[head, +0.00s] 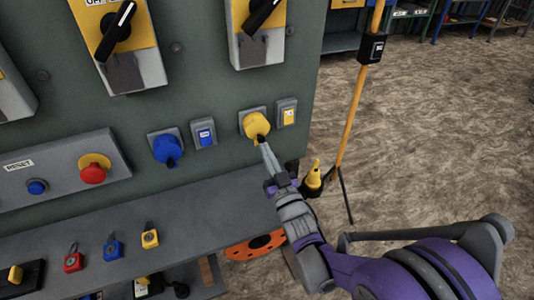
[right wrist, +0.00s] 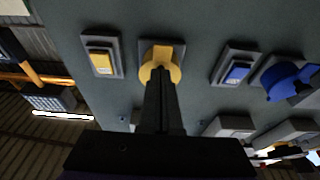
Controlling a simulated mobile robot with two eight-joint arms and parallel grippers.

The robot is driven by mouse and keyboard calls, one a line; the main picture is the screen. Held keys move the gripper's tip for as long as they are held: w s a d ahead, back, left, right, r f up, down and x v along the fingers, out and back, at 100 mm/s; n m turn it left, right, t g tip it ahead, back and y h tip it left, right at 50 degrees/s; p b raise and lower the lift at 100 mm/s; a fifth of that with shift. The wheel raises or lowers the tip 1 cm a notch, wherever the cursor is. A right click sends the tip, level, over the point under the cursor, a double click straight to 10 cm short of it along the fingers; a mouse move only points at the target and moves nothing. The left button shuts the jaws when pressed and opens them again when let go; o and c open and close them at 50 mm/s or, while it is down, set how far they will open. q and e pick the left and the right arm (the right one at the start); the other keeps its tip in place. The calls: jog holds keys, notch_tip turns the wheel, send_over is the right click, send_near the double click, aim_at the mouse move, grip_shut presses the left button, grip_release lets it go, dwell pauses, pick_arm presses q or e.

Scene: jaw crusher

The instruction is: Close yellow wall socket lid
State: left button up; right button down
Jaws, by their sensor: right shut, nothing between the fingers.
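The yellow wall socket lid (head: 256,125) is on the grey-green panel, on a grey mount, right of the blue socket. It also shows in the right wrist view (right wrist: 160,62), near the top middle. My right gripper (head: 262,141) is shut and empty, with its fingertips at the lower edge of the yellow lid. In the right wrist view the fingers (right wrist: 160,75) overlap the lid's lower part. I cannot tell whether they touch it or whether the lid is fully closed. My left gripper is not in view.
A blue socket (head: 167,149) and small blue (head: 205,134) and yellow (head: 288,114) switches flank the yellow socket. A red button (head: 94,170) is at left. Below, a grey shelf (head: 190,205) holds several padlocks. A yellow pole (head: 352,110) stands to the right over open floor.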

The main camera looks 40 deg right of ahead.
dwell(0.6)
jog(key=v, duration=1)
jog(key=shift+s+b, duration=0.4)
jog(key=shift+s+a+f, duration=0.1)
jog(key=shift+f, duration=0.05)
